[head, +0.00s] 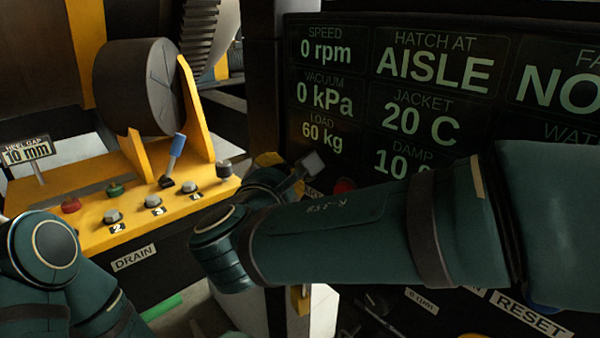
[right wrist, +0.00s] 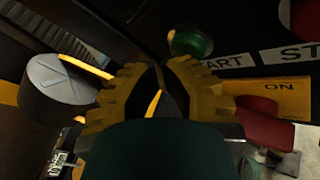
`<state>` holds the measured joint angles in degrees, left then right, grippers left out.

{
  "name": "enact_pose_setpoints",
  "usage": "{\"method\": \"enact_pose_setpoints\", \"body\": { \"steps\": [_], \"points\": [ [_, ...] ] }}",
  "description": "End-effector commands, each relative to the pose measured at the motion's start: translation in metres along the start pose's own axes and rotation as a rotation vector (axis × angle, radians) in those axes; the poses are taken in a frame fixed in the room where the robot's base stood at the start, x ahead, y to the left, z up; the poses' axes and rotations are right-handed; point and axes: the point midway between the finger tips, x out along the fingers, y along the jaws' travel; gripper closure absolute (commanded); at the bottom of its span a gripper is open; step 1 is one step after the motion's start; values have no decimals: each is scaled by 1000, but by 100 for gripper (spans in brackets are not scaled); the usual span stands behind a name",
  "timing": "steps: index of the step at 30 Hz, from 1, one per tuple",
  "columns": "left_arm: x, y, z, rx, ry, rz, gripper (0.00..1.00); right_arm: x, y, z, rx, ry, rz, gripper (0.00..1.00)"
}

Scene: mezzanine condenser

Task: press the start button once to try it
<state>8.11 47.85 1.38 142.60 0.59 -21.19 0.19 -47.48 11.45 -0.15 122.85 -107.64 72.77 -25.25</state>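The green start button (right wrist: 190,40) shows in the right wrist view, beside a partly covered label ending in "ART" (right wrist: 226,63). The green button lies just beyond and to the right of the fingertips. Contact is not visible. In the head view the right gripper (head: 268,159) is mostly hidden behind my own wrist, and the start button is hidden by my arm. My left arm shows at the lower left, its gripper out of view.
A display panel (head: 430,100) reads 0 rpm. A red button (head: 343,186) peeks above my right arm. A yellow console (head: 95,215) carries several knobs and a blue-handled lever (head: 177,146). A red handle (right wrist: 265,120) sits by an "ON" plate (right wrist: 279,87).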

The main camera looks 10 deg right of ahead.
Motion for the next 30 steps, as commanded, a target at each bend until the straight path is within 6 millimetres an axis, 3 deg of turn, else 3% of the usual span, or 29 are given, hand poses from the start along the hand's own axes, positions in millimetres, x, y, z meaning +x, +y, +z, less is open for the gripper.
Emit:
{"method": "enact_pose_setpoints", "body": {
  "steps": [20, 30],
  "points": [
    [2, -1, 0, 0, 0, 0, 45, 4, -2, 2, 0, 0, -1, 100],
    [4, -1, 0, 0, 0, 0, 45, -5, 2, -3, 0, 1, 0, 100]
  ]
}}
